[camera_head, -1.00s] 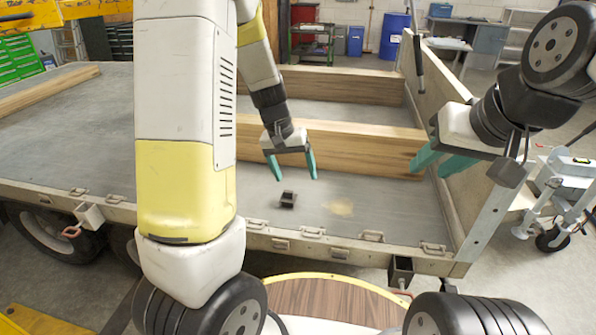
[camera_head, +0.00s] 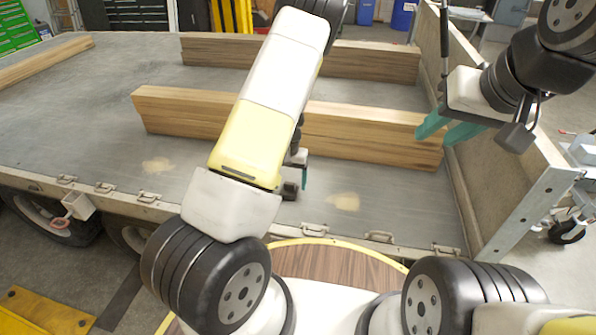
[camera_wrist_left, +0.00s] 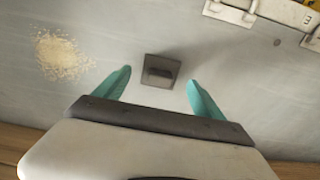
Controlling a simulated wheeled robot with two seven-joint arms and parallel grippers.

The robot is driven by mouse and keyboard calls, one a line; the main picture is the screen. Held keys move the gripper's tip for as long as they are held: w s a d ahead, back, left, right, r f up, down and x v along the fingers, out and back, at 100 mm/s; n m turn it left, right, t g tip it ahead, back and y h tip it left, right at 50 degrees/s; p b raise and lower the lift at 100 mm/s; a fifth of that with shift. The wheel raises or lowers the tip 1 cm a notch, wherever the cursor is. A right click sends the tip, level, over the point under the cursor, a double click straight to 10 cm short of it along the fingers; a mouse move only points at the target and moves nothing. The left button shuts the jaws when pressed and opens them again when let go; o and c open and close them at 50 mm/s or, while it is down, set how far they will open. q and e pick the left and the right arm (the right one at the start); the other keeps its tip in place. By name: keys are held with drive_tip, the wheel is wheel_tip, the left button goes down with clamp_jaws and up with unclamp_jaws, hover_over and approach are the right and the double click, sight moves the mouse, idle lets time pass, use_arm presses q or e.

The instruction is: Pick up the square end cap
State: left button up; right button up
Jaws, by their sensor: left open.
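The square end cap (camera_head: 290,190) is a small dark piece lying on the grey trailer deck, partly hidden by my left arm in the head view. In the left wrist view the end cap (camera_wrist_left: 161,71) is a dark square with a raised middle. My left gripper (camera_wrist_left: 159,86) is open, its teal fingers on either side of the end cap's near part in that picture; I cannot tell its height above the deck. In the head view only one left finger (camera_head: 305,177) shows. My right gripper (camera_head: 450,134) hangs by the trailer's right side wall, its teal fingers apart and empty.
The trailer side wall (camera_head: 500,130) stands at the right. Metal fittings (camera_head: 378,237) line the near deck edge. The deck around the cap is clear.

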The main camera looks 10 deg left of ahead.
use_arm(q)
wheel_tip(320, 180, down, 2)
drive_tip(key=shift+f, duration=0.1)
clamp_jaws()
idle(0.4)
